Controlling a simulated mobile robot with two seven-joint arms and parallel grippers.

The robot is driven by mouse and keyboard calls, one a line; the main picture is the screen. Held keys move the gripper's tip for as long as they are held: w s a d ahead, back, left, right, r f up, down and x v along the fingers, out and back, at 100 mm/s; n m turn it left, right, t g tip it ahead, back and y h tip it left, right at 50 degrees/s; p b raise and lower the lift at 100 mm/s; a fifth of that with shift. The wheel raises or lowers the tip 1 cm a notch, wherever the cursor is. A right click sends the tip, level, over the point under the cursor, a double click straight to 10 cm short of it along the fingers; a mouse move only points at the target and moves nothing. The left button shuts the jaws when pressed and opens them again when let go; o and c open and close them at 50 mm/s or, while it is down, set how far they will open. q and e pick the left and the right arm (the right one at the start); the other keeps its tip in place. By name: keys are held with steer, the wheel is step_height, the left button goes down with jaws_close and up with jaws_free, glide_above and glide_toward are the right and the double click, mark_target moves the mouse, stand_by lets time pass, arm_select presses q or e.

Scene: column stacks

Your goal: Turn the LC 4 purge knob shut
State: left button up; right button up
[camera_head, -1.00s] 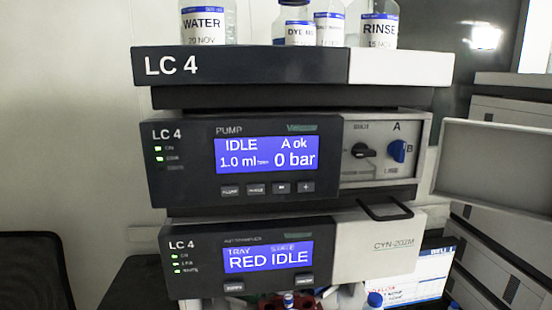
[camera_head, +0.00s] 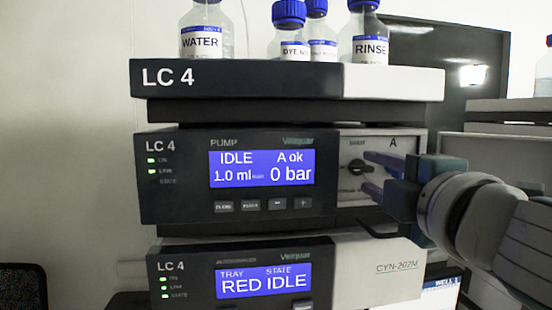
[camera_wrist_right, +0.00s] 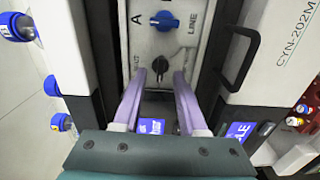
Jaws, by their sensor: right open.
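The LC 4 pump module (camera_head: 240,180) has a grey panel on its right with a small black knob (camera_head: 358,167); its lettering is too small to read surely. The black knob also shows in the wrist view (camera_wrist_right: 160,65). A blue knob (camera_wrist_right: 165,20) marked A and LINE sits beyond it there; my gripper hides it in the head view. My right gripper (camera_head: 368,173) is open, its two purple fingers pointing at the panel. In the wrist view the fingertips (camera_wrist_right: 159,78) stand either side of the black knob; contact cannot be told. My left gripper is not in view.
Bottles, including WATER (camera_head: 206,32) and RINSE (camera_head: 363,35), stand on the top module (camera_head: 240,78). A black handle (camera_wrist_right: 240,57) juts out from the lower module (camera_head: 385,265), close to my right gripper. The pump screen (camera_head: 262,169) reads IDLE, 0 bar.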

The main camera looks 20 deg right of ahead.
steer(key=shift+x, duration=1.05)
jaws_close()
steer(key=shift+f, duration=0.1)
